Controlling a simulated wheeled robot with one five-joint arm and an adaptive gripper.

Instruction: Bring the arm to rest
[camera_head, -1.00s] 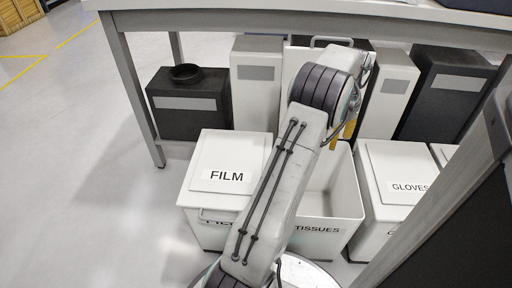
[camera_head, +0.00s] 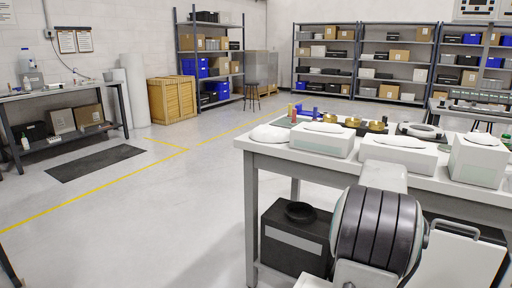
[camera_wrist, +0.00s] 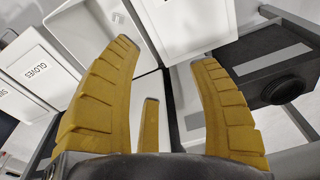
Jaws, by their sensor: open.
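My gripper (camera_wrist: 165,70) shows in the wrist view with its yellow ribbed fingers spread wide apart. It is open, and nothing is between the fingers. Beyond the fingertips are white bins, one labelled GLOVES (camera_wrist: 38,72) at the left and an open white bin (camera_wrist: 100,22) at the top. In the head view only my arm's dark-banded joint shows, at the lower right in front of the workbench (camera_head: 262,152); the gripper itself is hidden there.
A black box with a round opening (camera_head: 296,240) stands under the workbench and also shows in the wrist view (camera_wrist: 268,75). White boxes (camera_head: 323,140) stand on the bench top. Shelves (camera_head: 365,60) line the back. The floor at left is clear, with a dark mat (camera_head: 96,162).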

